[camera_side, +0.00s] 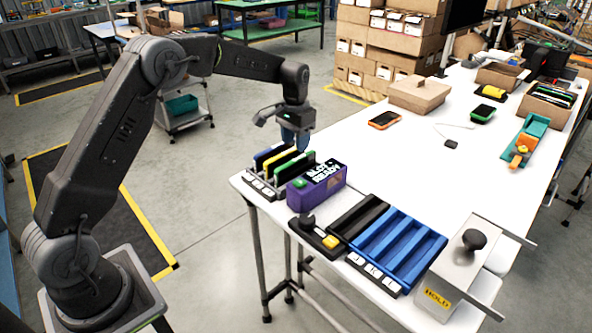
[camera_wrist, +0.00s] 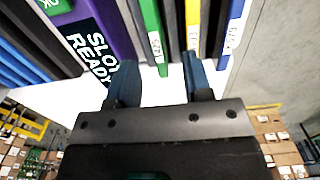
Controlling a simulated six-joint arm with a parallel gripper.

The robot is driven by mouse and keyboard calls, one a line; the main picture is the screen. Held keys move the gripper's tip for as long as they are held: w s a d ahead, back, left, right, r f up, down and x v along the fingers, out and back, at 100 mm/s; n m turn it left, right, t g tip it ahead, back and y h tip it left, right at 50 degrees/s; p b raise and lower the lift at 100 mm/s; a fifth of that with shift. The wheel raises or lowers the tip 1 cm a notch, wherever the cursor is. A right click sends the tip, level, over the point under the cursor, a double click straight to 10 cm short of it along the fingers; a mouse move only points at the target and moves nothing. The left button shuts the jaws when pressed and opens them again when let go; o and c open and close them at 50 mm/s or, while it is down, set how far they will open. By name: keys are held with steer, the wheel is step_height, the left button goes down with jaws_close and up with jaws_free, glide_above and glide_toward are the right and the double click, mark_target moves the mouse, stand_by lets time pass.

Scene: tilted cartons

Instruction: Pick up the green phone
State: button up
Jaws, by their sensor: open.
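A thin green slab, which looks like the green phone (camera_side: 294,167), stands on edge in a rack (camera_side: 262,187) at the table's near left corner. Its green edge with a white label also shows in the wrist view (camera_wrist: 152,32). A yellow slab (camera_wrist: 192,14) and a blue slab (camera_wrist: 231,32) stand beside it in the same rack. My gripper (camera_side: 295,147) is above the rack, fingers pointing down. In the wrist view my gripper (camera_wrist: 161,85) has its two fingers apart with nothing between them, and the green edge lies ahead of the gap. The lower part of the slab is hidden.
A purple "SLOT READY" box (camera_side: 317,187) stands right beside the rack. Black and blue slotted trays (camera_side: 400,245) and a metal box (camera_side: 462,262) lie further right. An orange-edged phone (camera_side: 384,119) and a green-topped item (camera_side: 482,113) lie behind.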

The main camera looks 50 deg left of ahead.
mark_target(297, 158)
steer(key=f, duration=0.7)
steer(key=shift+w+d+f, duration=0.1)
steer(key=shift+d+f, duration=0.05)
steer(key=shift+d, duration=0.1)
jaws_close()
